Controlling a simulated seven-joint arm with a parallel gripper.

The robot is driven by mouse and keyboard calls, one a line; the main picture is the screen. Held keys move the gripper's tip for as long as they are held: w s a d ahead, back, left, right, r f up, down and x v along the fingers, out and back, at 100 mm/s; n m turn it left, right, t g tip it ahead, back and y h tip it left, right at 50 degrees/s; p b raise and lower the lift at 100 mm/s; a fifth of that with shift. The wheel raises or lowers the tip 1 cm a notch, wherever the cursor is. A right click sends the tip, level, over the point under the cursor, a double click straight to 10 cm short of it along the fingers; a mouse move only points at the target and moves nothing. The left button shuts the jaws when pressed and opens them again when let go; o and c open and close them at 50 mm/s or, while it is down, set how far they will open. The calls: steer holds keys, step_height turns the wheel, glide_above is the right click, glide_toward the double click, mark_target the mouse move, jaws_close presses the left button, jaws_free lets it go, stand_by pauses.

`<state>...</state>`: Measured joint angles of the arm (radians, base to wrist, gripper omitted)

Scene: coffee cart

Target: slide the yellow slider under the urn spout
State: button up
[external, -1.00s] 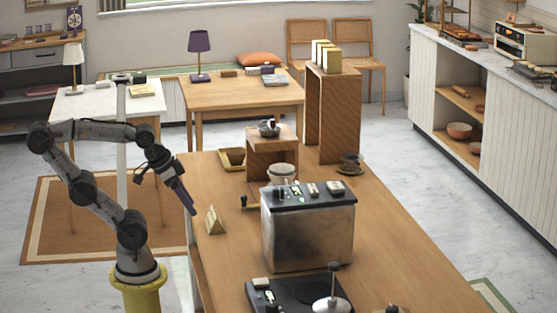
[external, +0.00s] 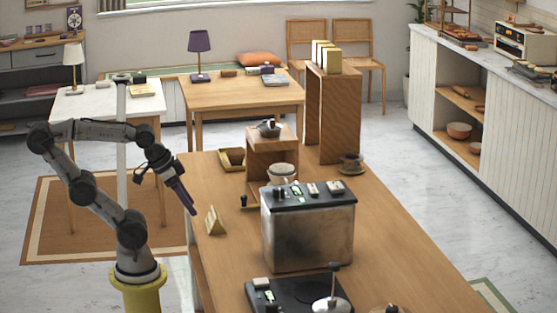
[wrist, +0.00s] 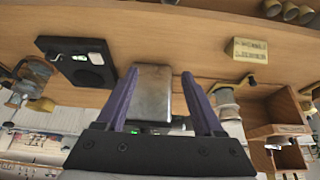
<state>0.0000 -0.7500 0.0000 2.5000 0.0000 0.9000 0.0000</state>
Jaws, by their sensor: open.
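A small yellowish piece (external: 252,206) with an upright black knob (external: 243,199) lies on the counter left of the metal box; it looks like the slider, but is partly hidden behind the box. No urn spout can be made out clearly. The metal box (external: 307,235) with a dark control top stands mid-counter and shows between my fingers in the wrist view (wrist: 152,95). My gripper (external: 193,212) is open and empty, its purple fingers pointing down by the counter's left edge, apart from the knob; it also shows in the wrist view (wrist: 160,73).
A small yellow sign (external: 214,221) stands on the counter near my gripper. A black scale-like device (wrist: 76,60) shows in the wrist view. The right counter side is clear.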

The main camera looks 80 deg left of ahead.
stand_by(0.4)
steer(key=shift+s, duration=0.1)
steer(key=shift+c, duration=0.9)
steer(key=w+a+r+n+g, duration=0.1)
steer(key=w+a+r, duration=0.2)
steer(key=w+r, duration=0.3)
steer(key=w+a+r+n, duration=0.2)
steer(key=w+a+r, duration=0.1)
steer(key=w+r, duration=0.25)
steer(key=n+g, duration=0.5)
steer(key=n, duration=0.1)
glide_above(244, 196)
step_height(244, 196, down, 14)
step_height(244, 196, down, 13)
steer(key=shift+f, duration=0.15)
steer(key=shift+c, duration=0.4)
